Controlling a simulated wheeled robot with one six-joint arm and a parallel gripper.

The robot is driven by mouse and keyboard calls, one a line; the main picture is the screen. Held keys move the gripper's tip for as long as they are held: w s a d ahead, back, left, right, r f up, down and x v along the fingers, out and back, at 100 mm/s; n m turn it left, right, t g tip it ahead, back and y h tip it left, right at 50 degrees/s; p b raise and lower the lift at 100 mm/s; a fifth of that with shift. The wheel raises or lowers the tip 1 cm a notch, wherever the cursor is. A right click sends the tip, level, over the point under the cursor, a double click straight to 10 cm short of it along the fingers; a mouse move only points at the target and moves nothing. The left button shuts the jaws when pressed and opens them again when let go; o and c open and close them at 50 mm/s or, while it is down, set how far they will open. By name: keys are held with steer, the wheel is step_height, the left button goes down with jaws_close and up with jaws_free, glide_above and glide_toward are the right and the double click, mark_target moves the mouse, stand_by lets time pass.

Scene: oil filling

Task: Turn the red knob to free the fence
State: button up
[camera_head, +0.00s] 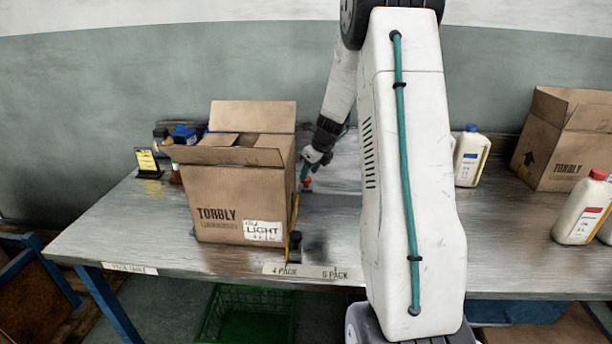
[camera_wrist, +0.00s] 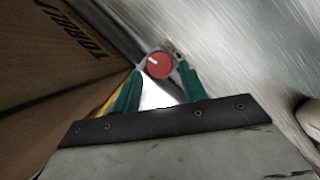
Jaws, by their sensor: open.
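The red knob (camera_wrist: 159,65) is round with a white mark on its face and shows near the middle of the wrist view. In the head view the red knob (camera_head: 307,183) is a small red spot on the table right of the cardboard box. My gripper (camera_wrist: 160,78) is open, with its green fingers on either side of the knob's near edge; I cannot tell if they touch it. My gripper (camera_head: 306,172) also shows in the head view, close above the knob. The fence is mostly hidden; a dark strip (camera_wrist: 118,32) beside the box may be part of it.
An open cardboard box (camera_head: 212,205) stands close left of my gripper. Another box (camera_head: 574,140) and a red-capped bottle (camera_head: 582,208) are at the right, with a blue-capped bottle (camera_head: 470,158) nearer the middle. My arm hides part of the metal table (camera_head: 120,235).

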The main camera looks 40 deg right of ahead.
mark_target(306, 182)
steer(key=shift+x, duration=1.3)
steer(key=c, duration=0.7)
